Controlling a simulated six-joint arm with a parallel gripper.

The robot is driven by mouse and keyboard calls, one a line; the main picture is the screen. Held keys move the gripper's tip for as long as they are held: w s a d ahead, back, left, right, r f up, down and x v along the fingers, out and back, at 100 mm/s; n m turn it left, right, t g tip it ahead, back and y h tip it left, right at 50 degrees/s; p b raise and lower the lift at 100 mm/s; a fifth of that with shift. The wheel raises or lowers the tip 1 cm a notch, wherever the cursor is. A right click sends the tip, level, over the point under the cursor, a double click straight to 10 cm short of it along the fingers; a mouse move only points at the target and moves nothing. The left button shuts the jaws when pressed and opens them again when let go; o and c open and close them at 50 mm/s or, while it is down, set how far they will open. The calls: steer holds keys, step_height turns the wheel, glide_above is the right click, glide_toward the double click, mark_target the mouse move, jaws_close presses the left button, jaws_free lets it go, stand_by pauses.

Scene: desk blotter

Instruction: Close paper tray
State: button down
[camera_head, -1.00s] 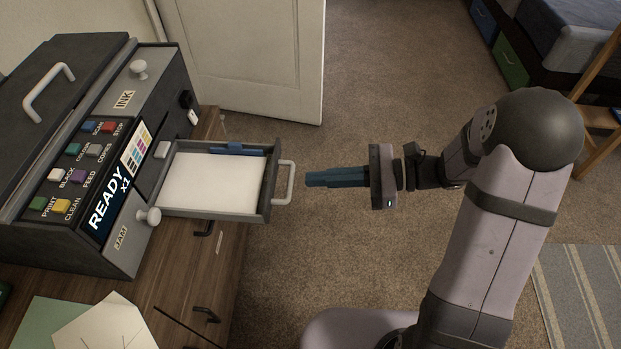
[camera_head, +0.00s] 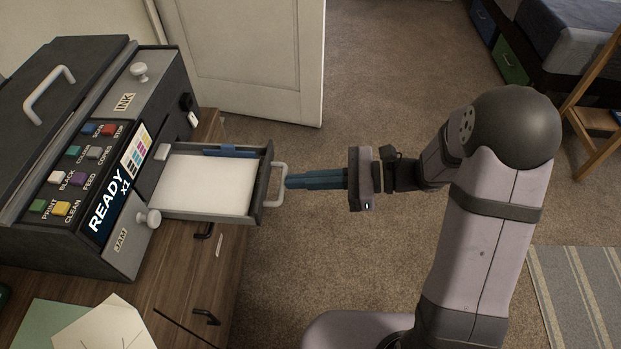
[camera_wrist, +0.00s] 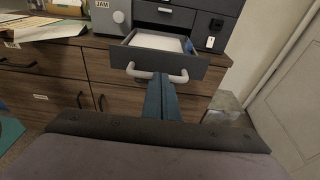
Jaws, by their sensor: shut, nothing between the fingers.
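The paper tray (camera_head: 267,186) is a grey drawer pulled out of the printer's (camera_head: 85,160) front, with white paper (camera_head: 205,186) lying in it. Its light handle (camera_head: 281,184) faces my gripper (camera_head: 288,181). The blue fingers are shut together and empty, with their tips at the handle. In the wrist view, the tray front (camera_wrist: 165,63) and handle (camera_wrist: 150,74) are straight ahead, and my gripper's fingertips (camera_wrist: 161,78) overlap the middle of the handle. I cannot tell whether they press on it.
The printer stands on a wooden cabinet (camera_head: 185,275) with dark drawer handles. Sheets of paper (camera_head: 95,325) lie at its near left. A white door (camera_head: 240,60) is behind.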

mark_target(264, 172)
steer(key=a, duration=2.1)
steer(key=shift+a, duration=0.25)
steer(key=shift+a+r, duration=0.1)
steer(key=shift+r, duration=0.15)
steer(key=shift+d+p, duration=0.35)
steer(key=shift+d, duration=0.05)
steer(key=d, duration=0.4)
steer(key=d+r+p, duration=0.1)
steer(key=d, duration=0.4)
steer(key=d+r, duration=0.1)
steer(key=d, duration=0.3)
steer(key=shift+d+r, duration=0.1)
steer(key=shift+d, duration=0.1)
